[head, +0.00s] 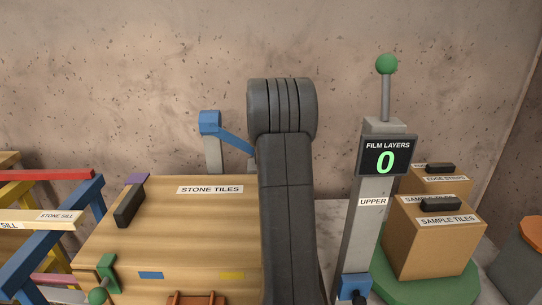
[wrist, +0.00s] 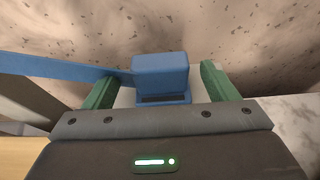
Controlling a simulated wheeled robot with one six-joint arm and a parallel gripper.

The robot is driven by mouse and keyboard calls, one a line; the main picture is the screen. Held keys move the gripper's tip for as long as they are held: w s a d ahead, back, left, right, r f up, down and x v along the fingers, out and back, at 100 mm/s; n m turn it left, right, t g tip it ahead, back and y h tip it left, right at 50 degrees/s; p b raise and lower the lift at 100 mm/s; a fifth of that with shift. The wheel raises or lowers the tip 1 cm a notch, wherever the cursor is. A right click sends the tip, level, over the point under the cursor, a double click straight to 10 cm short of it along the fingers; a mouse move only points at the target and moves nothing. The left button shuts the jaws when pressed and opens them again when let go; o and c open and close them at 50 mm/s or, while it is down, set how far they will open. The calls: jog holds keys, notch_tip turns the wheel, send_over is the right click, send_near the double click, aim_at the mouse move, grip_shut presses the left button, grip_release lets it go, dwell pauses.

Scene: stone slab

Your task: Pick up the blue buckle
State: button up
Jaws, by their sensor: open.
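The blue buckle (wrist: 160,72) is a blocky piece in the wrist view, with a dark slot low on its near face. A blue strap (wrist: 60,68) runs from its left side. My gripper (wrist: 158,78) has two green fingers, spread wide, one on each side of the buckle with a gap at both sides. In the head view the strap (head: 236,142) slopes down to the right from a blue-topped grey post (head: 213,152). There my arm hides my gripper and most or all of the buckle.
A wooden stone tiles box (head: 190,225) with a dark handle stands left of my arm. A film layers post (head: 362,235) with a green knob stands to the right, beside sample tile boxes (head: 432,240) on a green round base. Coloured racks (head: 40,220) stand far left. A concrete wall closes the back.

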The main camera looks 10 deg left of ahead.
jog(key=shift+x, duration=1)
jog(key=c, duration=1.1)
jog(key=shift+r, duration=0.1)
